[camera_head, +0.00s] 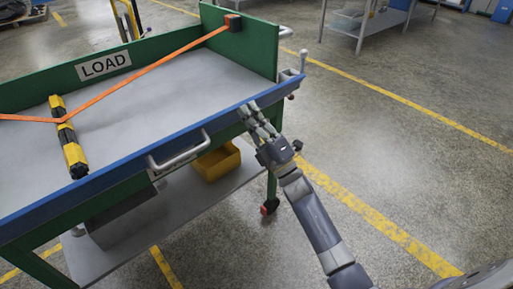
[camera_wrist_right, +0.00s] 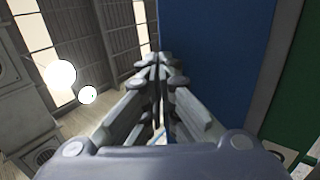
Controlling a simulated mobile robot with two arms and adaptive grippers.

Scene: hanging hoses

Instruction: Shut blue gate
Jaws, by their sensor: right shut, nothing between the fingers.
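The blue gate (camera_head: 135,172) is a long blue strip along the near side of the green cart. I cannot tell from this angle whether it is latched. My right gripper (camera_head: 256,116) is at the gate's right part, on its outer side, with fingers together and empty. In the right wrist view the closed fingertips (camera_wrist_right: 160,66) are beside a broad blue panel (camera_wrist_right: 205,60), very near or touching it. My left gripper is not in view.
The grey cart bed (camera_head: 170,95) carries a yellow-black bar (camera_head: 67,136) crossed by an orange strap (camera_head: 150,75). A LOAD sign (camera_head: 103,65) is on the back wall. A grey handle (camera_head: 180,158) sticks out below the gate, and a yellow bin (camera_head: 216,162) sits underneath.

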